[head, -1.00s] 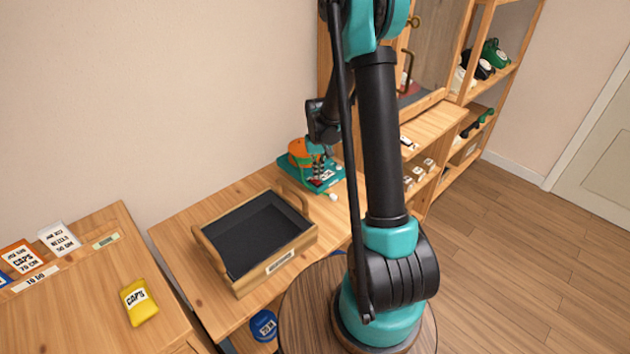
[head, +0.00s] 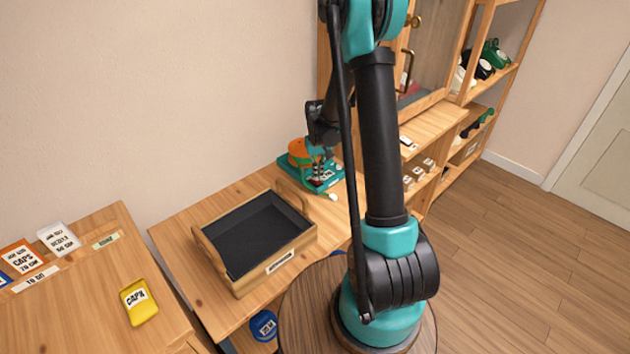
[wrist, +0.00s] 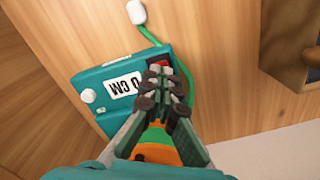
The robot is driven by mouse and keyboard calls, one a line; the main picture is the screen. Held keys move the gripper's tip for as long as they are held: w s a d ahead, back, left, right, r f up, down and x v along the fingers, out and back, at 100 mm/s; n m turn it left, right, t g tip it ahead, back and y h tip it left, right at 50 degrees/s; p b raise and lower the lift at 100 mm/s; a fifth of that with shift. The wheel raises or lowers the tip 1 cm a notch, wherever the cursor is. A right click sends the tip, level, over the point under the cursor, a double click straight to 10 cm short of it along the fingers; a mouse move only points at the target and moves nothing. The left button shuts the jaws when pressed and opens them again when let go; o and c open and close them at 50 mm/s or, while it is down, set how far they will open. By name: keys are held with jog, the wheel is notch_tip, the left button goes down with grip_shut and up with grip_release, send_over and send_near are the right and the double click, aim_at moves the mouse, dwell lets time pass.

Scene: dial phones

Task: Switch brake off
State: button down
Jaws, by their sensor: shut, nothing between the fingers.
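A teal device (head: 330,186) with an orange round part (head: 298,147) stands on the wooden bench by the wall. In the wrist view its teal box (wrist: 97,77) carries a white label (wrist: 123,86), a white knob (wrist: 88,96) and a small red switch (wrist: 158,61). My gripper (wrist: 160,70) is shut and empty, its fingertips over the box at the edge of the red switch. Whether they touch it I cannot tell. The fingers partly hide the switch and the orange part. My gripper (head: 318,178) also shows low over the device in the head view.
A green cable (wrist: 149,35) runs from the box to a white piece (wrist: 136,12). A wooden tray (head: 286,260) with a dark lining stands on the bench left of the device. A cabinet and shelves with phones (head: 486,68) stand at the right.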

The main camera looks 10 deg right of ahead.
jog(key=shift+f, duration=0.75)
dwell(0.4)
jog(key=shift+r, duration=3.55)
jog(key=shift+s+r, duration=0.15)
jog(key=shift+s, duration=0.05)
jog(key=s+d+r+t, duration=0.2)
jog(key=s, duration=1)
jog(key=s+d+r+t, duration=0.2)
jog(key=s, duration=1)
jog(key=shift+s+r+m, duration=0.2)
jog(key=shift+s+m, duration=0.15)
jog(key=shift+m, duration=0.05)
